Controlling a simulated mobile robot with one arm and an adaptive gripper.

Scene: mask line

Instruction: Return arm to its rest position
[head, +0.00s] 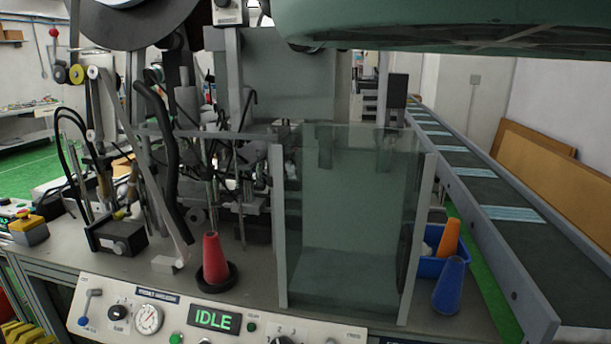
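My gripper is not in the head view, so I cannot see its fingers or whether it holds anything. A large smooth grey-green shape crosses the top right of the view, close to the camera; I cannot tell for sure whether it is part of my arm.
A clear guard (345,220) stands on the machine bench. A red cone (212,258) stands in a black dish. A blue cone (449,286) stands by a blue bin (427,266) with an orange cone (449,237). The panel display (215,319) reads IDLE. A conveyor (480,187) carries masks, right.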

